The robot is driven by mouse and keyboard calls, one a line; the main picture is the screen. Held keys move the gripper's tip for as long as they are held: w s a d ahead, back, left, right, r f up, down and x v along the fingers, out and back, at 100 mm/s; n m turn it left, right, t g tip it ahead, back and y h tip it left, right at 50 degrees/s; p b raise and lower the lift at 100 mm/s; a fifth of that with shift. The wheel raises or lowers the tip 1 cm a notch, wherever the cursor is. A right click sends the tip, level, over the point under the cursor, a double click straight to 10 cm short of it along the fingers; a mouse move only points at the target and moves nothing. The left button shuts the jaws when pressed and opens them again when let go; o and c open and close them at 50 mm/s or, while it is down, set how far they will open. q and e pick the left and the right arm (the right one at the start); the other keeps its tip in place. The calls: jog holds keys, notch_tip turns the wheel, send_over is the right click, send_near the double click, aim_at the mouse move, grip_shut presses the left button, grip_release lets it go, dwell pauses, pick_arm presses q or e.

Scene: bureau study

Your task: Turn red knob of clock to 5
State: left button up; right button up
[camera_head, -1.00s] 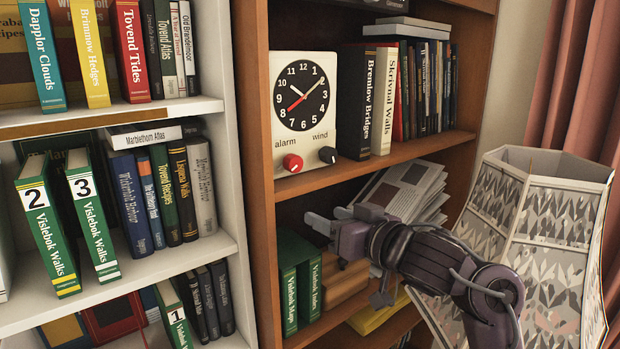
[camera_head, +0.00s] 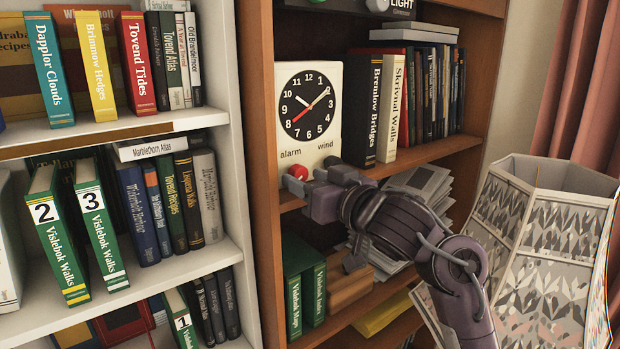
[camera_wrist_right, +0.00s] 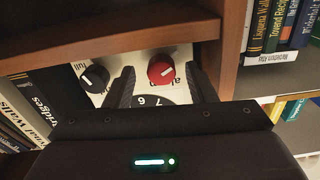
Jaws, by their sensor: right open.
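The white clock (camera_head: 309,112) with a black dial stands on the middle shelf. Its red knob (camera_head: 298,171) is at the lower left under "alarm" and is partly hidden by my right gripper (camera_head: 304,186). In the right wrist view, which is upside down, the red knob (camera_wrist_right: 161,70) lies between the two open fingers of my right gripper (camera_wrist_right: 160,75), with visible space beside it. I cannot tell how deep the fingers reach around it. The black wind knob (camera_wrist_right: 94,79) lies outside the fingers. My left gripper is not in view.
Black book Bremlow Bridges (camera_head: 361,108) and white Skrivnal Walls (camera_head: 391,107) stand right of the clock. Green books (camera_head: 305,285) and papers (camera_head: 420,190) are on the shelf below. A patterned lampshade (camera_head: 540,240) stands at the right.

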jog(key=c, duration=1)
jog(key=shift+o, duration=0.2)
jog(key=shift+n, duration=0.4)
jog(key=n+b, duration=0.1)
jog(key=n, duration=0.2)
jog(key=shift+n, duration=0.4)
jog(key=n+b, duration=0.2)
jog(key=n, duration=0.2)
jog(key=n+b, duration=0.3)
jog(key=n, duration=0.2)
jog(key=shift+d+f+n, duration=0.1)
jog(key=shift+n, duration=0.3)
jog(key=shift+n+b, duration=0.9)
jog(key=shift+n, duration=0.7)
